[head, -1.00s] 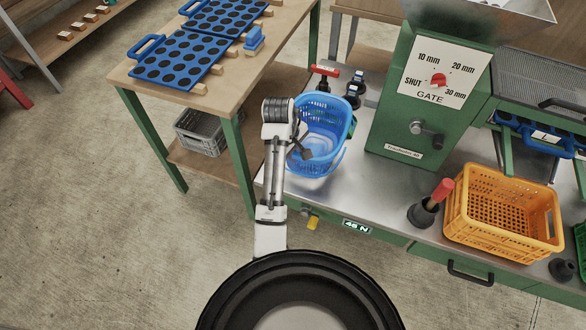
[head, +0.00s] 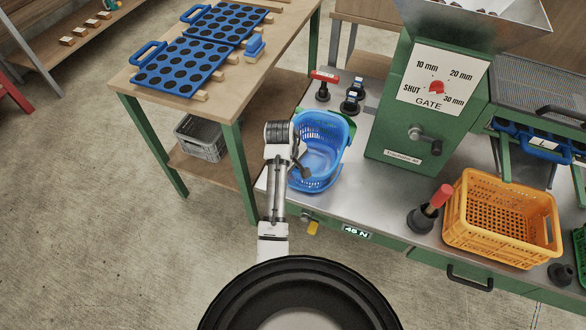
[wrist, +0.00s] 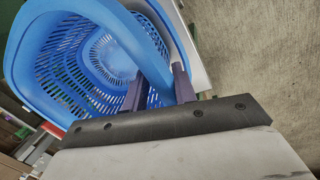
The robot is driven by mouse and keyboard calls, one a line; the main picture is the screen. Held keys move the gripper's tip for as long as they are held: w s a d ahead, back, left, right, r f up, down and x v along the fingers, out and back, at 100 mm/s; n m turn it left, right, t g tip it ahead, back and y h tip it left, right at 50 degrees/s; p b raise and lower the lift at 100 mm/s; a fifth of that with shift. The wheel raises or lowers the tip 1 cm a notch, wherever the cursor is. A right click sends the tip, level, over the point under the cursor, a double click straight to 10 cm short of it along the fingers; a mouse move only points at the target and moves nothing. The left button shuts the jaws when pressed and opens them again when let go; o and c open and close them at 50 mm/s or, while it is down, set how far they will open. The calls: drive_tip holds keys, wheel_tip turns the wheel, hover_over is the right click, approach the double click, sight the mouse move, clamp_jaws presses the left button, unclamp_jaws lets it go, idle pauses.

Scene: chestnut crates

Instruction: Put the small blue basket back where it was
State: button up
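The small blue basket (head: 336,165) is at the left end of the metal bench top, left of the green gate machine. Its slatted inside fills much of the wrist view (wrist: 60,75). My gripper (head: 303,165) is at the basket's near left side in the head view. In the wrist view, its two dark fingers (wrist: 158,88) stand on either side of the basket's blue handle band, which fills the gap between them. I cannot tell whether the basket's bottom touches the bench. A green patch (head: 350,125) shows just behind the basket.
Red- and black-topped hand tools (head: 324,80) stand behind the basket. The green gate machine (head: 425,125) rises to its right. A black stamper with a red handle (head: 425,213) and an orange crate (head: 453,232) stand further right. A wooden table (head: 130,85) with blue trays is at left.

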drive_tip(key=p+v, duration=0.5)
drive_tip(key=v, duration=0.7)
drive_tip(key=shift+r, duration=0.15)
drive_tip(key=shift+w+d, duration=0.1)
